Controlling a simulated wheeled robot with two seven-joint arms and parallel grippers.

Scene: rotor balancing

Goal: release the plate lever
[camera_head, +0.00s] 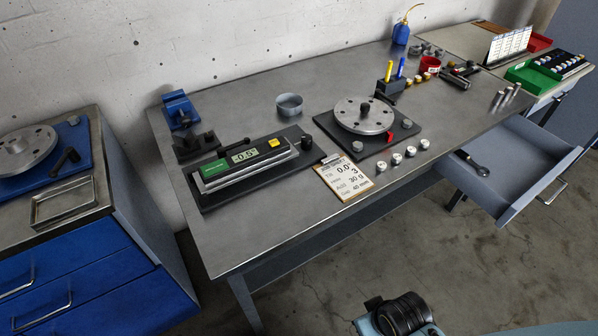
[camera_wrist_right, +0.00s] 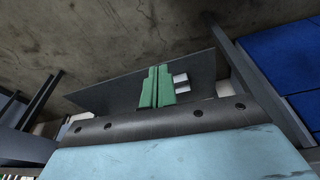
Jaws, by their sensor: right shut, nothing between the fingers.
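The dark base plate (camera_head: 344,143) on the bench carries a silver rotor disc (camera_head: 364,115) with holes and a black centre knob. A short red lever (camera_head: 391,136) shows at the plate's right side, partly beneath the disc. A dark lever with a round black knob (camera_head: 307,142) sits by the plate's left edge; I cannot tell which is the plate lever. My right gripper (camera_wrist_right: 156,86) shows green fingers closed together, empty, in the right wrist view, away from the plate. My left gripper is not in view.
A digital level (camera_head: 245,157) reading -0.5° lies left of the plate, near a clipboard (camera_head: 343,180). Several silver weights (camera_head: 396,158) line the front edge. An open drawer (camera_head: 533,178) juts out at right. A blue cabinet (camera_head: 80,275) stands at left.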

